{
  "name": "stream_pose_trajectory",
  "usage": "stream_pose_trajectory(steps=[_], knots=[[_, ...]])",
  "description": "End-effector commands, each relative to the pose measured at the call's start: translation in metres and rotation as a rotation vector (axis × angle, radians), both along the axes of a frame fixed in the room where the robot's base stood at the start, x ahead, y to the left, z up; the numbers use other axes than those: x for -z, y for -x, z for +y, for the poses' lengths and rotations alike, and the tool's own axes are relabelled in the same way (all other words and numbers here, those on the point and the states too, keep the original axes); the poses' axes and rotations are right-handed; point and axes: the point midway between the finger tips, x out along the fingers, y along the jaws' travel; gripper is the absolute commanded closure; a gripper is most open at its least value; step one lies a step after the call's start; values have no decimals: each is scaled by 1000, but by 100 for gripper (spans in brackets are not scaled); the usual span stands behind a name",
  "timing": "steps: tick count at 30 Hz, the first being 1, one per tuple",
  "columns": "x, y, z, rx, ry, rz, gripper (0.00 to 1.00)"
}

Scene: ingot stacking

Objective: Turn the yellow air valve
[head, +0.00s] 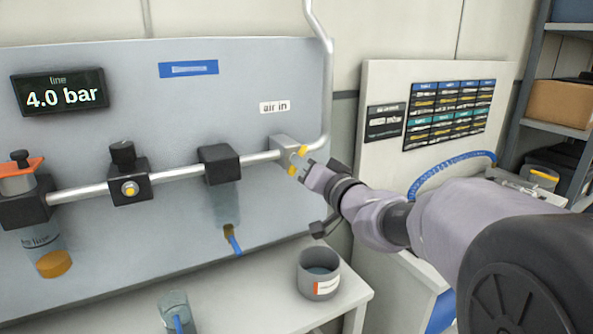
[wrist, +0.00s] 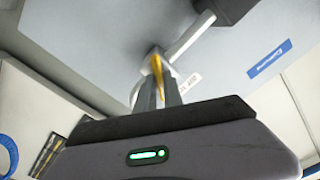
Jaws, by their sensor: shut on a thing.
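The yellow air valve handle (head: 298,160) sits on a grey valve block (head: 284,147) on the metal pipe, below the "air in" label. My gripper (head: 305,172) reaches it from the right, with its fingertips at the handle. In the wrist view the yellow handle (wrist: 157,70) stands between the two fingers (wrist: 157,90), which are shut on it. The fingers hide part of the handle in both views.
A display (head: 60,92) reads 4.0 bar. The pipe (head: 178,174) carries several black fittings to the left. A grey cup (head: 318,273) stands on the bench (head: 262,290) below my gripper. A blue coiled hose (head: 445,168) hangs at the right.

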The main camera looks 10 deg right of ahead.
Motion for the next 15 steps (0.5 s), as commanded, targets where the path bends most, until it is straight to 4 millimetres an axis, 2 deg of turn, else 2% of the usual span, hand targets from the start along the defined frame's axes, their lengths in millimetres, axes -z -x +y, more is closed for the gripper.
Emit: stream_pose_trajectory(steps=[2,7,15], knots=[[1,0,0,0,15,-3,100],[1,0,0,0,252,-79,100],[1,0,0,0,306,-97,100]])
